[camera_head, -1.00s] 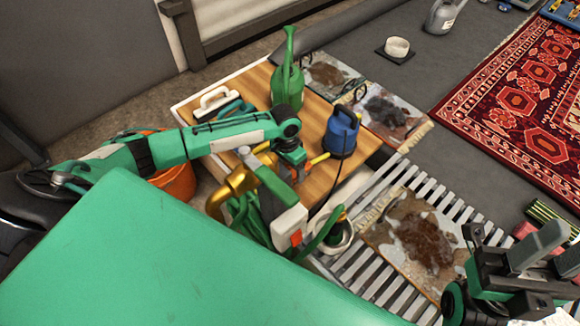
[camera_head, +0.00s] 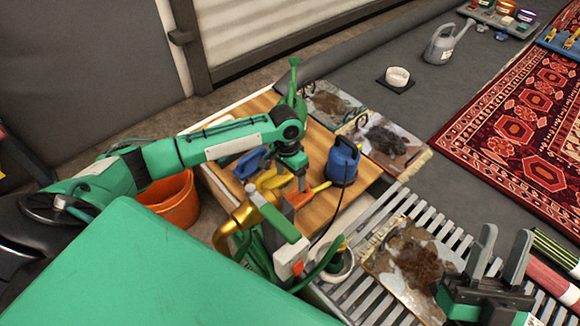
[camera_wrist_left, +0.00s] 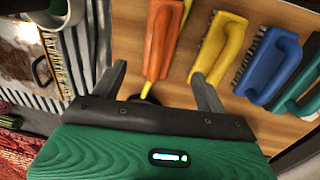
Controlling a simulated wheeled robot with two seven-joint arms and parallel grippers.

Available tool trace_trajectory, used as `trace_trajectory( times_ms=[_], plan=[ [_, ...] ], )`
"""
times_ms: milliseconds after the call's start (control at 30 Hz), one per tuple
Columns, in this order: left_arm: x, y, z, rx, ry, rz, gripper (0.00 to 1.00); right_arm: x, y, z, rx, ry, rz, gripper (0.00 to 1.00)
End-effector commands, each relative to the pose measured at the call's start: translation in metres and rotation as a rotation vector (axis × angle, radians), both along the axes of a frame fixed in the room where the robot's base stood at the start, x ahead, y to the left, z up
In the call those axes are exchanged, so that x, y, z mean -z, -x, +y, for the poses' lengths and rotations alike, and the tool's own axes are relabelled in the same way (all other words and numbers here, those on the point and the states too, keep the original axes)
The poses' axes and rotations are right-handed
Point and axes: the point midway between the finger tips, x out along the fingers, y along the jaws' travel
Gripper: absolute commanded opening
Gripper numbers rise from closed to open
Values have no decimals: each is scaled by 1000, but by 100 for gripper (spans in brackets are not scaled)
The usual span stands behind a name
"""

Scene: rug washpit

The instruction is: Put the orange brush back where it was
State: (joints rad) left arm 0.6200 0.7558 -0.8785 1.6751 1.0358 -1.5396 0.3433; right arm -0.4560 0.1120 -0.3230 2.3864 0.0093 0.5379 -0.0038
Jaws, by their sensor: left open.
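The orange brush (camera_wrist_left: 162,42) lies on the wooden tabletop (camera_head: 318,212), beside a yellow brush (camera_wrist_left: 224,45). In the head view the orange brush (camera_head: 298,198) shows partly below my left wrist. My left gripper (camera_wrist_left: 158,70) is open, with its fingertips on either side of the brush's near end in the wrist view; I cannot tell whether they touch it. In the head view my left gripper (camera_head: 296,178) points down over the brush. My right gripper (camera_head: 501,245) is open and empty at the lower right, fingers up.
A blue brush (camera_wrist_left: 272,65) and a teal brush (camera_wrist_left: 303,88) lie beyond the yellow one. A gold pipe (camera_head: 232,228) is close to my left arm. An orange bucket (camera_head: 170,200) stands left.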

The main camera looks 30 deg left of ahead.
Motion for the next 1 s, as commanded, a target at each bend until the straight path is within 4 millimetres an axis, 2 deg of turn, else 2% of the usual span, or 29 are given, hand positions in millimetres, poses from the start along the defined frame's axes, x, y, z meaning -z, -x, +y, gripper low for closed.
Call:
trace_trajectory(
  times_ms=[100, 300, 867, 1000],
  plan=[
    [-13, -1, 1, 1, 0, -1, 75, 11, -7, 5, -11, 19, 86, 36],
    [-21, -1, 2, 1, 1, 0, 75, 22, -12, 10, -21, 35, 157, 36],
    [-21, -1, 2, 0, 1, 0, 75, 23, -13, 10, -21, 37, 163, 36],
    [-27, -1, 2, 1, 1, 0, 75, 26, -19, 11, -21, 57, 219, 36]
  ],
)
